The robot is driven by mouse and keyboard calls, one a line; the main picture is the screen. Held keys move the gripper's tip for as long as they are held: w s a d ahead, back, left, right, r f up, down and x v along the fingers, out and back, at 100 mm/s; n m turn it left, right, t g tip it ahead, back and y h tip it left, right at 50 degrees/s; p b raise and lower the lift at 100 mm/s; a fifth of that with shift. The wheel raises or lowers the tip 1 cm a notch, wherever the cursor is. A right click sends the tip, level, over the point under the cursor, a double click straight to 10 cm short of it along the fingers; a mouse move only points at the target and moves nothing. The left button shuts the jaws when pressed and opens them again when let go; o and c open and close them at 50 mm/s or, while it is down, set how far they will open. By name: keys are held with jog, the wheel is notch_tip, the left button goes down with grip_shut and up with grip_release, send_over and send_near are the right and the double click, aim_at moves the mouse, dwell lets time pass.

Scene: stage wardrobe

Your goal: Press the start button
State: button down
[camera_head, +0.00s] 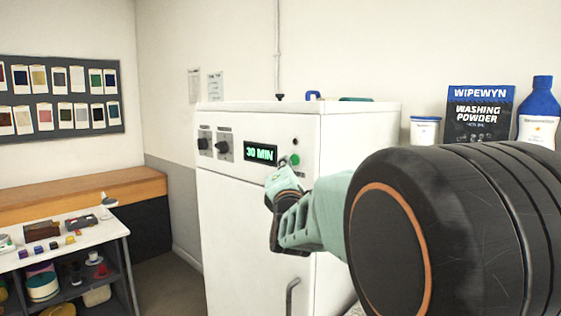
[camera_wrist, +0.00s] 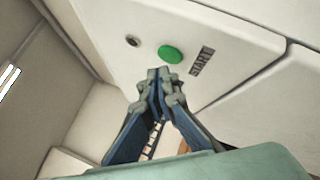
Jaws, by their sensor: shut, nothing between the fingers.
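The start button is a round green button (camera_wrist: 170,54) on a white panel in the wrist view, with a label reading START beside it. It also shows in the head view (camera_head: 295,159), just right of the display. My gripper (camera_wrist: 155,72) is shut and empty, its fingertips just below the button in the wrist picture. I cannot tell whether they touch the panel. In the head view my gripper (camera_head: 270,196) is in front of the white machine (camera_head: 232,207), below the button. The lit display (camera_head: 260,154) reads 30 MIN.
Two dark knobs (camera_head: 213,145) sit left of the display. A door handle (camera_head: 291,296) is lower on the machine. A washing powder box (camera_head: 478,115), a white tub (camera_head: 424,131) and a blue-capped bottle (camera_head: 539,112) stand at the right. A cluttered table (camera_head: 105,232) is at the left.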

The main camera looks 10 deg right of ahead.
jog(key=shift+d, duration=0.1)
jog(key=shift+w+d, duration=0.25)
jog(key=shift+w+d+b, duration=0.2)
jog(key=shift+d+b, duration=0.15)
jog(key=shift+b, duration=0.05)
dwell(0.6)
jog(key=shift+s+a, duration=0.1)
jog(key=shift+a, duration=0.05)
jog(key=shift+s+a, duration=0.4)
jog(key=shift+a, duration=0.1)
dwell(0.3)
jog(key=s+a, duration=0.1)
jog(key=a, duration=0.1)
jog(key=s+a, duration=0.1)
jog(key=a, duration=0.1)
jog(key=shift+s+a, duration=0.1)
jog(key=shift+s, duration=0.25)
jog(key=shift+f, duration=0.1)
dwell(0.4)
